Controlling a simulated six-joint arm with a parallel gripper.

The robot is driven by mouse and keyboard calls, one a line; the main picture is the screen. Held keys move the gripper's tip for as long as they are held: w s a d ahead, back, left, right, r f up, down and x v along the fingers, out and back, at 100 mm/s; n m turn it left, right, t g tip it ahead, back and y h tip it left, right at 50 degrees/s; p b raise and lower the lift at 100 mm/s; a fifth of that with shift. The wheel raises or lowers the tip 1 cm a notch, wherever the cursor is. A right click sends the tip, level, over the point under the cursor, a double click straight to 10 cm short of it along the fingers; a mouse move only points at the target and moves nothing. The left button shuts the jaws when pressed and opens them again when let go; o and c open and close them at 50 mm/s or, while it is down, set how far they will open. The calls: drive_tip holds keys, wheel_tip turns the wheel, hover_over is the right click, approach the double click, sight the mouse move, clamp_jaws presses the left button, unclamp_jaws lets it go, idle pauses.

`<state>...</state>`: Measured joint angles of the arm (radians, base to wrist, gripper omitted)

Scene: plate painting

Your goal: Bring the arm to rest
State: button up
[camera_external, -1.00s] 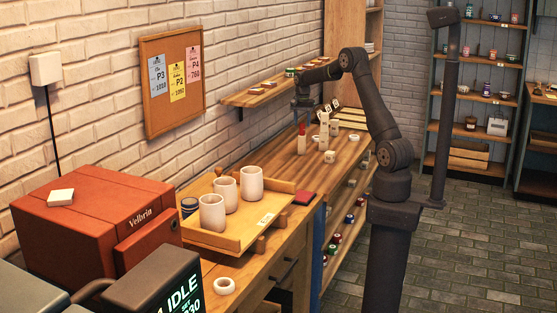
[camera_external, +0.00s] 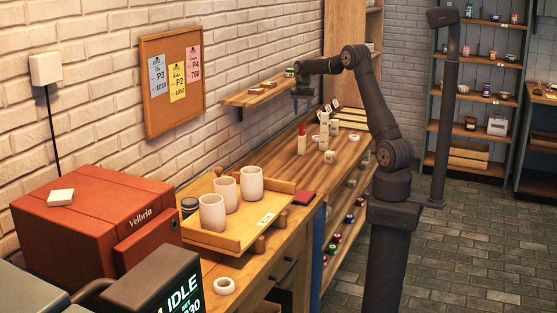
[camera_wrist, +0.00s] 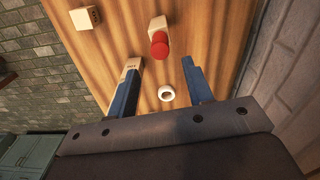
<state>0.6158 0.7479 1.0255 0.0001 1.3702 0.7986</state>
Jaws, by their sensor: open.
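My gripper (camera_external: 302,100) hangs from the raised arm above the wooden workbench (camera_external: 348,152) in the external view. In the wrist view my gripper (camera_wrist: 161,68) has its two blue-grey fingers spread apart, with nothing held between them. A pale, red-topped piece (camera_external: 302,143) stands upright on the bench below the gripper. In the wrist view its red top (camera_wrist: 159,47) shows just beyond the fingertips, apart from them. A white ring (camera_wrist: 167,93) lies on the bench, seen between the fingers.
Pale pieces (camera_external: 324,132) stand right of the red-topped one. A yellow tray (camera_external: 230,240) with white cups sits nearer the camera, beside a red kiln-like box (camera_external: 75,225). A wall shelf (camera_external: 255,96) is close left of the gripper. The floor at right is open.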

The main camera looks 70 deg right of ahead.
sight(302, 124)
wheel_tip(302, 124, down, 9)
drive_tip(key=shift+s+r, duration=0.1)
drive_tip(key=shift+r, duration=0.35)
wheel_tip(302, 124, up, 3)
drive_tip(key=shift+r, duration=0.15)
drive_tip(key=s+d+r, duration=0.5)
drive_tip(key=s+r, duration=0.2)
drive_tip(key=s, duration=0.4)
drive_tip(key=s+d+f, duration=0.1)
drive_tip(key=s+f, duration=0.4)
drive_tip(key=s, duration=0.5)
drive_tip(key=s+d+f, duration=0.2)
drive_tip(key=s+f, duration=0.3)
drive_tip(key=s, duration=0.5)
drive_tip(key=shift+n, duration=0.3)
drive_tip(key=w+f, duration=0.2)
drive_tip(key=w, duration=0.1)
drive_tip(key=w+a+f, duration=0.1)
drive_tip(key=w+f, duration=0.2)
drive_tip(key=w, duration=0.1)
drive_tip(key=w+a+f, duration=0.1)
drive_tip(key=w+f, duration=0.1)
drive_tip(key=w, duration=0.1)
drive_tip(key=shift+w+f, duration=0.2)
drive_tip(key=shift+w, duration=0.1)
drive_tip(key=shift+w+f, duration=0.25)
drive_tip(key=shift+f, duration=0.3)
drive_tip(key=shift+r, duration=0.1)
